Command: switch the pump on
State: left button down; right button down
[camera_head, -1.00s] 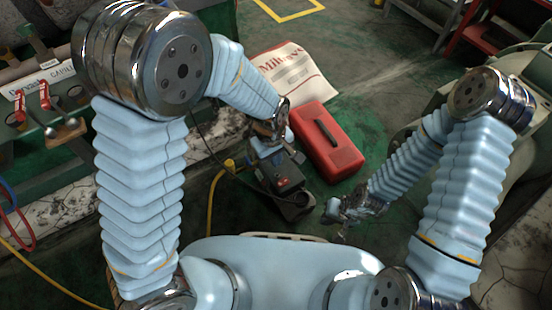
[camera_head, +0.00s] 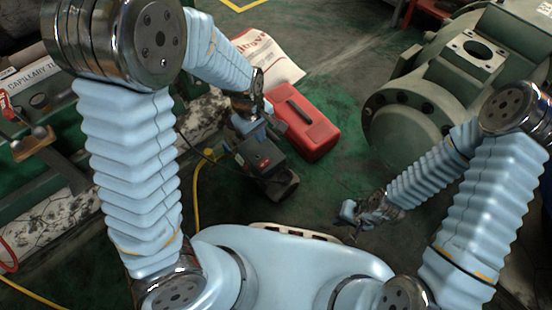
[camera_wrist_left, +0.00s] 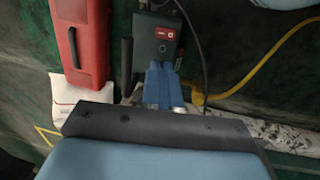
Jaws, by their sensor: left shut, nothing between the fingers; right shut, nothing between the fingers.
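The pump (camera_head: 262,160) is a dark grey-green unit on the floor, in the middle of the head view. In the left wrist view the pump (camera_wrist_left: 158,48) shows a red switch plate (camera_wrist_left: 166,33) on its top. My left gripper (camera_head: 250,122) is over the far end of the pump. Its blue fingers (camera_wrist_left: 158,82) are together and empty, close to the pump's top face and short of the red plate. I cannot tell whether they touch the pump. My right gripper (camera_head: 352,218) is shut and empty, away from the pump to the right.
A red toolbox (camera_head: 308,130) stands just right of the pump. A printed sack (camera_head: 268,58) lies behind it. A yellow hose (camera_head: 197,190) runs on the floor left of the pump. A large green machine (camera_head: 415,112) stands at the right. Open floor lies between toolbox and machine.

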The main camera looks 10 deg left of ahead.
aim_at(267, 161)
pick_arm(q)
jog(key=shift+f, duration=0.1)
jog(key=f+b, duration=0.2)
jog(key=f, duration=0.2)
jog(key=w+f+b, duration=0.1)
jog(key=f, duration=0.4)
jog(key=d+f+b, duration=0.1)
jog(key=f+b, duration=0.1)
jog(key=f, duration=0.2)
jog(key=shift+w+d+f+b, duration=0.1)
jog(key=shift+w+f+b, duration=0.15)
jog(key=shift+f+b, duration=0.1)
jog(key=shift+r+p, duration=0.1)
jog(key=shift+p, duration=0.6)
jog(key=shift+f+b, duration=0.2)
jog(key=shift+b, duration=0.1)
jog(key=shift+s+a+r, duration=0.15)
jog(key=shift+s+a, duration=0.35)
jog(key=shift+s, duration=0.1)
